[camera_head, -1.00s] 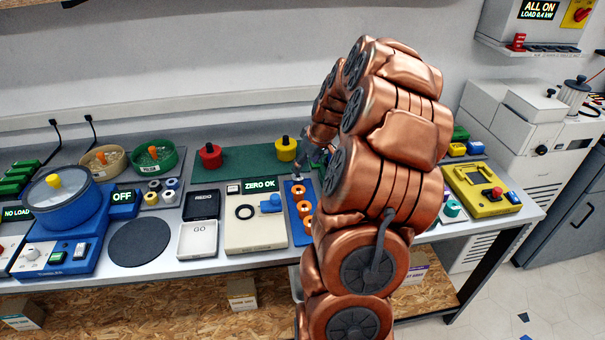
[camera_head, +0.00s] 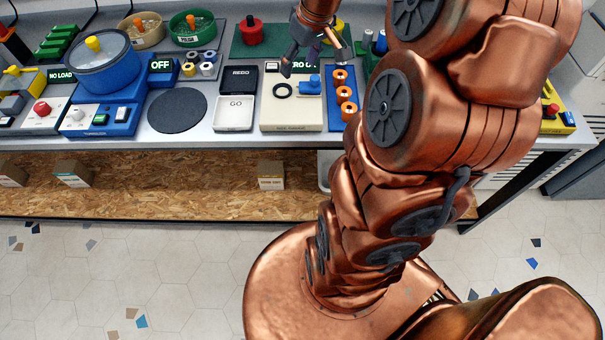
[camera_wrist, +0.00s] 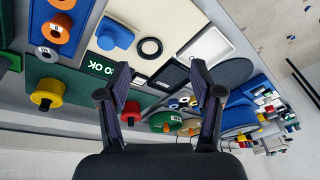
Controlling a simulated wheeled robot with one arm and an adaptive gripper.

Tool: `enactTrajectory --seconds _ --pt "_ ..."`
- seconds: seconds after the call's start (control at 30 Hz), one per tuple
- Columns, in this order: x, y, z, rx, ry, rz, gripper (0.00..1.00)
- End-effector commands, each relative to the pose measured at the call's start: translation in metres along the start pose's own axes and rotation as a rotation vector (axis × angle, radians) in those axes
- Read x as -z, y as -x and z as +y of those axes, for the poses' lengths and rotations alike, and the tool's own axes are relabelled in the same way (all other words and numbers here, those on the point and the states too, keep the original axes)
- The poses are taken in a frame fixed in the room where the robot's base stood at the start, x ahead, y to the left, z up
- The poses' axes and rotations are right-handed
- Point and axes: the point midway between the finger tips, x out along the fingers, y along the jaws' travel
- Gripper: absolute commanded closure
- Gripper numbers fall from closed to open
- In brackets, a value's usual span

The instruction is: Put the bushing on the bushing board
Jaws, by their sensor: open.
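A blue board (camera_head: 334,117) with several orange ring-shaped pieces (camera_head: 343,92) in a row stands right of a beige gauge; I take it for the bushing board. It shows at the upper left in the wrist view (camera_wrist: 77,22). Several small ring pieces (camera_head: 189,69) in white, yellow and blue sit on a grey holder behind the black disc. I cannot tell which piece is the bushing. My gripper (camera_head: 315,62) is open and empty above the back of the gauge; in the wrist view its fingers (camera_wrist: 160,72) are spread with nothing between them.
The beige gauge (camera_head: 291,118) carries a dark ring (camera_head: 283,90) and a blue knob. REDO (camera_head: 240,78) and GO (camera_head: 235,113) trays lie left of it. A red knobbed cylinder (camera_head: 251,33) stands on the green mat. A blue tumbler (camera_head: 95,68) stands further left.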

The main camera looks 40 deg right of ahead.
Motion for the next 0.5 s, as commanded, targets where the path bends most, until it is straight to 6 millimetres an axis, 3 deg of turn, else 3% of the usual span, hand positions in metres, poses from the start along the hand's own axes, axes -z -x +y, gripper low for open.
enactTrajectory --seconds 0.03,0.2,0.4,0.5 --pt "-0.009 0.003 -0.028 0.007 0.016 -0.026 0.34" --pt "-0.051 0.008 -0.097 0.014 0.020 -0.130 0.34" --pt "-0.116 0.016 -0.154 -0.014 0.004 -0.242 0.34" --pt "-0.151 0.019 -0.172 -0.040 -0.012 -0.291 0.34"
